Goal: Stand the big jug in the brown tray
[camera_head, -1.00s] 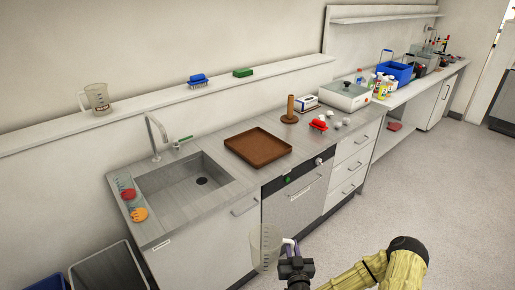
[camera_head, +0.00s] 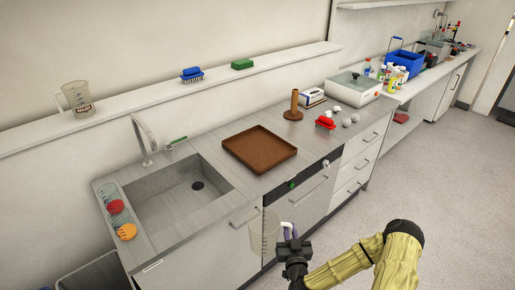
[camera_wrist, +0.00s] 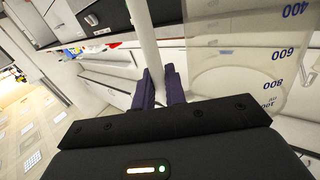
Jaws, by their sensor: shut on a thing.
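The big jug is a clear measuring jug (camera_head: 264,236) in the head view, held in front of the counter's cabinet doors, below the worktop. My gripper (camera_head: 291,243) is shut on its pale handle, at the jug's right side. In the wrist view, the handle (camera_wrist: 144,40) stands between the dark fingers of my gripper (camera_wrist: 159,88), and the jug body (camera_wrist: 250,60) with blue scale numbers is on the right. The brown tray (camera_head: 290,157) lies on the worktop right of the sink, and looks empty. Another jug (camera_head: 78,100) with a dark label stands on the wall shelf.
A sink (camera_head: 195,187) with a tap lies left of the tray. A white device (camera_head: 353,86) and bottles stand further right.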

